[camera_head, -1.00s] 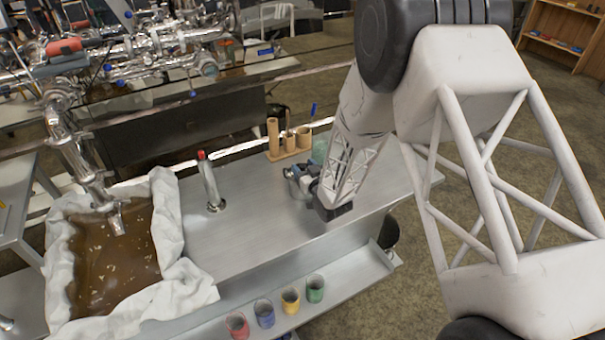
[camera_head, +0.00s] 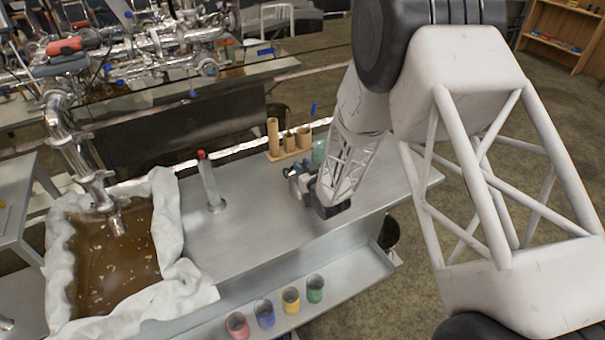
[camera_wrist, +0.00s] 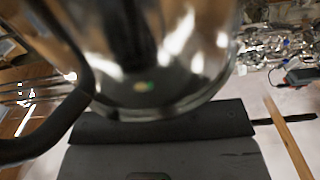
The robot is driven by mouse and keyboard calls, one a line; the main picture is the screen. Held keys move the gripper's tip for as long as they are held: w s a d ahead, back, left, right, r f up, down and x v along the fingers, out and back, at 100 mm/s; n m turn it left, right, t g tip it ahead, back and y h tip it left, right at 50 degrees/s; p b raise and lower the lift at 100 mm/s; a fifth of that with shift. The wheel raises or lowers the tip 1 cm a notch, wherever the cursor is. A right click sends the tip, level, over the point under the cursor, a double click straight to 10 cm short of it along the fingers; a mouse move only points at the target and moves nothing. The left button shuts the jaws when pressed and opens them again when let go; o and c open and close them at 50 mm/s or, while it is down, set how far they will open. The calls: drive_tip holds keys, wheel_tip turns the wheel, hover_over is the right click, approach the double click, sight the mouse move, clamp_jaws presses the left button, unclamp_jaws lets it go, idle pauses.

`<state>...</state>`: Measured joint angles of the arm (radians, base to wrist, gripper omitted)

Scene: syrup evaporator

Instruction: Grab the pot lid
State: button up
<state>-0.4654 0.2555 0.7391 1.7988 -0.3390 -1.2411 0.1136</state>
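A small shiny metal pot (camera_head: 297,173) stands near the right end of the steel counter, just left of my wrist. In the wrist view the rounded, reflective metal pot (camera_wrist: 150,65) fills the upper middle, very close to the camera. A black curved handle (camera_wrist: 62,125) runs along its left side. I cannot make out the lid apart from the pot. My gripper (camera_head: 308,190) is at the pot, mostly hidden by my wrist. A dark block, likely part of my gripper (camera_wrist: 165,145), lies below the pot in the wrist view. Its finger opening and any contact are unclear.
A wooden holder with upright tubes (camera_head: 289,152) and a teal cup (camera_head: 319,150) stand behind the pot. A red-topped metal post (camera_head: 209,182) stands to the left. Several coloured cups (camera_head: 290,300) line the front shelf. A cloth-lined syrup pan (camera_head: 172,225) is at left.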

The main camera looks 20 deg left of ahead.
clamp_jaws()
drive_tip(key=shift+r, duration=0.15)
drive_tip(key=shift+r, duration=1.8)
drive_tip(key=s+d+r, duration=0.1)
drive_tip(key=s+d, duration=0.7)
drive_tip(key=s, duration=0.6)
